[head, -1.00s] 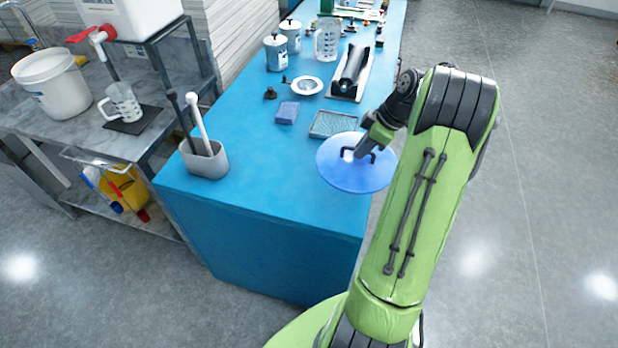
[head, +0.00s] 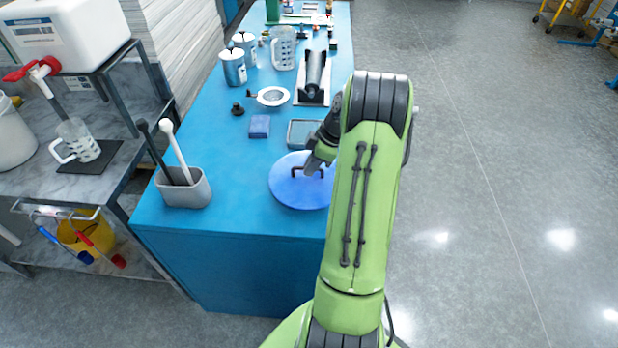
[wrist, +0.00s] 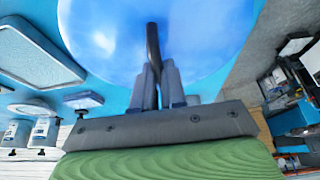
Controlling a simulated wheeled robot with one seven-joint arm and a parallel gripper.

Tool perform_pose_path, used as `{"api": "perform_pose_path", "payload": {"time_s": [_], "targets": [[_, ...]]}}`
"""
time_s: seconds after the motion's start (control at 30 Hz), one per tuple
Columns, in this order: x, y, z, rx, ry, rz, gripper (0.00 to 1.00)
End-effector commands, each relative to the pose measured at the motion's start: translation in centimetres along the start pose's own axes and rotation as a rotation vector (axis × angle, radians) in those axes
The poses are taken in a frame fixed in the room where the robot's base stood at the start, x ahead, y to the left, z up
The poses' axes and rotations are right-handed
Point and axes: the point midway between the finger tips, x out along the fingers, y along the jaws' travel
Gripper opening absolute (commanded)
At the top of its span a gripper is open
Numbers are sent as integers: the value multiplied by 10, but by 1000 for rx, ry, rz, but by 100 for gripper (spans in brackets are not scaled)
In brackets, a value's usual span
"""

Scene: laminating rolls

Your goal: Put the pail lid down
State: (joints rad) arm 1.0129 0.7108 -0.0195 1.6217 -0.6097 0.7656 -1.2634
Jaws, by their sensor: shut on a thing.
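The pail lid is a round blue disc (head: 297,193) with a dark handle on top. In the head view it is at the near right part of the blue table. My gripper (head: 314,170) is shut on the lid's handle from above. In the wrist view the gripper (wrist: 160,80) has both fingers closed around the dark handle, and the lid (wrist: 200,35) fills the upper middle. I cannot tell whether the lid touches the table or hangs just above it. My arm covers its right edge.
A grey shallow tray (head: 291,135) and a blue block (head: 260,126) lie behind the lid. A grey holder (head: 184,193) with two handled tools stands to the left. The blue tabletop (head: 228,185) between holder and lid is clear. Cans, a jug and a roller stand farther back.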

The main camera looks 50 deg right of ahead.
Motion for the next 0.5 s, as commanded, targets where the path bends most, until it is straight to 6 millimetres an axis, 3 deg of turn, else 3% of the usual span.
{"api": "perform_pose_path", "payload": {"time_s": [0.03,0.17,0.5], "targets": [[13,-1,5,2,0,-5,0],[32,-1,14,1,0,-3,0],[36,0,15,-1,0,-1,0]]}}
